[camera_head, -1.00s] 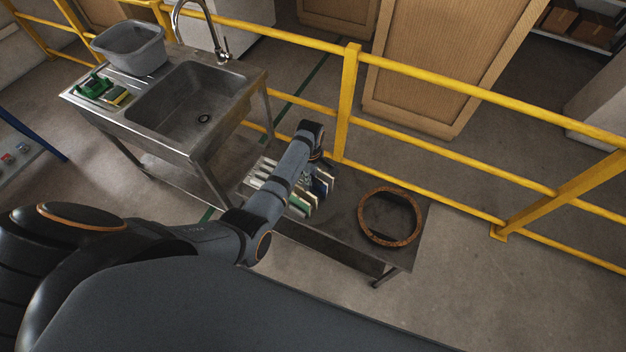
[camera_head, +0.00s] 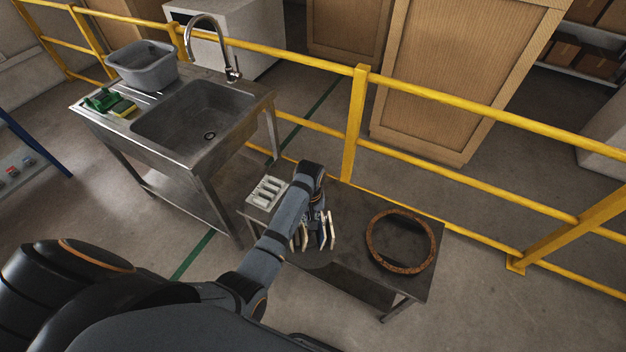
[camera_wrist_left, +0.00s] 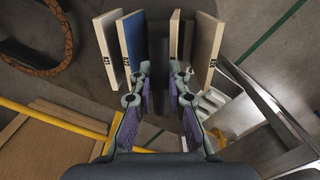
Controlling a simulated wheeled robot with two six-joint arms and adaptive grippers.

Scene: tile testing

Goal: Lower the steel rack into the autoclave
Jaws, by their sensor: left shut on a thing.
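My left gripper (camera_head: 316,208) reaches down over the low dark table and is shut on the steel rack, whose grip part is mostly hidden by the fingers. In the left wrist view the gripper (camera_wrist_left: 160,100) has purple pads and upright tiles on both sides: a blue tile (camera_wrist_left: 131,45) and a pale one to the left, a tan tile (camera_wrist_left: 207,45) to the right. The tiles also show in the head view (camera_head: 331,230), left of a round brown rim (camera_head: 372,245) around a dark opening, which I take as the autoclave. Rack and rim are apart. The right gripper is not in view.
A pale slotted block (camera_head: 267,193) lies at the left end of the low table (camera_head: 425,285). A steel sink (camera_head: 195,115) with a grey tub (camera_head: 145,65) stands at the left. A yellow railing (camera_head: 354,120) runs close behind the table.

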